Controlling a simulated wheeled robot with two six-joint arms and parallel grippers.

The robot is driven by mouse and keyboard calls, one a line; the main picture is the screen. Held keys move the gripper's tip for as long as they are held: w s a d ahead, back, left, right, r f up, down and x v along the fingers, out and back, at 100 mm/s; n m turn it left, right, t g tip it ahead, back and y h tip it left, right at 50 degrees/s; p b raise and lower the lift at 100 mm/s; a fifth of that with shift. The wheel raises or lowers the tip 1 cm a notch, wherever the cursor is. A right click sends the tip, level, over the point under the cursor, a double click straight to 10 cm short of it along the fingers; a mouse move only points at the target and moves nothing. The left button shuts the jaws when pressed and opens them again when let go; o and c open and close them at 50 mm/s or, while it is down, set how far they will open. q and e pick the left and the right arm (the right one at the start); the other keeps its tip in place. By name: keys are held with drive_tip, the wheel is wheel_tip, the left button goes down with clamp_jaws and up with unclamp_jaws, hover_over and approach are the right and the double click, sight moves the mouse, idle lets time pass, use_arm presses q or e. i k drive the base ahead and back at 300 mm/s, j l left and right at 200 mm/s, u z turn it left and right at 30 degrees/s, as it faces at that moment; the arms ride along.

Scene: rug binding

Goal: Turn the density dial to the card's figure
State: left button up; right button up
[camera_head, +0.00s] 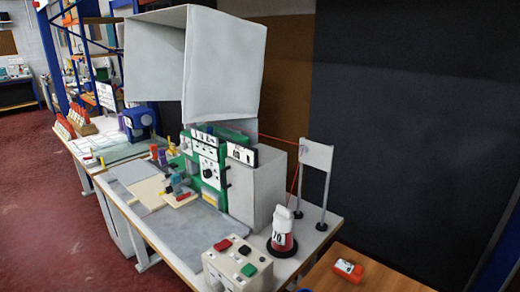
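A machine with a green front (221,196) stands on the table. A round dial (208,168) with a dark centre sits on its white panel; its pointer and markings are too small to read. A dark-framed white card or plate (242,154) with dark figures is on the machine's right side; the figures look like a 1 and a 0, but I cannot be sure. I cannot tell whether this is the task's card. Neither of my grippers shows in the head view.
A control box (238,264) with red, black and green buttons is at the table's front. A red-and-white spool or bottle (283,232) stands on a black base behind it. Large grey panels (225,68) hang above the machine.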

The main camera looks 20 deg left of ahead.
sight(207, 174)
drive_tip(key=i+j, duration=0.1)
drive_tip(key=j, duration=0.35)
drive_tip(key=i+j+u, duration=0.1)
drive_tip(key=j, duration=0.35)
drive_tip(key=i+j, duration=0.1)
drive_tip(key=j, duration=0.35)
drive_tip(key=i+j, duration=0.1)
drive_tip(key=j, duration=0.3)
drive_tip(key=i+j+u, duration=0.1)
drive_tip(key=j, duration=0.35)
drive_tip(key=i+j, duration=0.15)
drive_tip(key=j, duration=0.3)
